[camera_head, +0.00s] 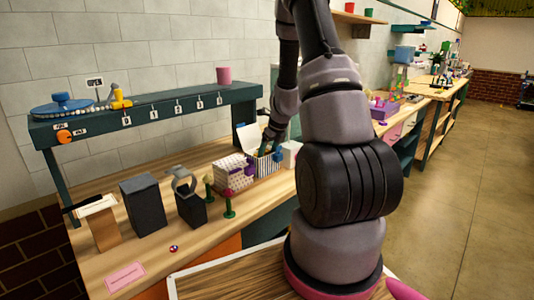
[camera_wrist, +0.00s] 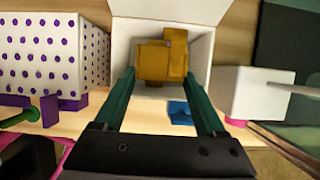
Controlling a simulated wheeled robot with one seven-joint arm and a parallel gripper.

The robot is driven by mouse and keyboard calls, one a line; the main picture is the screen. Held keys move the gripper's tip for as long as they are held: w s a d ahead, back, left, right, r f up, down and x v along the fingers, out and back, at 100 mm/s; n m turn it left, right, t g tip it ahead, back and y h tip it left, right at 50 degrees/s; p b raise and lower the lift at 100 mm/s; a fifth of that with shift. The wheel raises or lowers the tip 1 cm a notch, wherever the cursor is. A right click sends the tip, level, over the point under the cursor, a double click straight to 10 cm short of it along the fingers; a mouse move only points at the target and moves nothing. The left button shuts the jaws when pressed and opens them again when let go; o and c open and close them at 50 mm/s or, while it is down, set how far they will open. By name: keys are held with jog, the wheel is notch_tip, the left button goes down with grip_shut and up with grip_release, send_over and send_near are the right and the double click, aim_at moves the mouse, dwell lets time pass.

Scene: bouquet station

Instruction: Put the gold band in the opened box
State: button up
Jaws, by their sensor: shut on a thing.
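The gold band (camera_wrist: 153,64) is a blocky gold piece in the wrist view, between the tips of my two green fingers. My gripper (camera_wrist: 160,78) is shut on it. The opened box (camera_wrist: 205,50) is white inside, with its lid (camera_wrist: 170,9) raised at the back. The band shows against the box's interior, within its opening; I cannot tell whether it touches the bottom. In the head view my gripper (camera_head: 268,143) is over the box, in front of the raised white lid (camera_head: 248,136). The band is hidden there.
A purple-dotted box (camera_wrist: 50,50) stands left of the opened box, and a small white box (camera_wrist: 250,93) stands right. A blue piece (camera_wrist: 180,112) is at the opened box's front. Dark blocks (camera_head: 143,204) stand farther left on the bench. A shelf (camera_head: 150,112) runs behind.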

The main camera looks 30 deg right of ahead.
jog(key=o, duration=1.2)
jog(key=shift+o, duration=0.2)
jog(key=s+a+r+n+y, duration=0.1)
jog(key=s+a+r+n, duration=0.15)
jog(key=r, duration=0.65)
jog(key=s+a+r+n, duration=0.1)
jog(key=s+r+n, duration=0.25)
jog(key=r, duration=0.65)
jog(key=s+a+r+n+t, duration=0.1)
jog(key=s+a+r+n, duration=0.5)
jog(key=s+n, duration=0.4)
jog(key=s+a+r+n+t, duration=0.2)
jog(key=s+a+r+n, duration=0.4)
jog(key=s+n, duration=0.5)
jog(key=shift+r+n, duration=0.6)
jog(key=shift+r, duration=0.4)
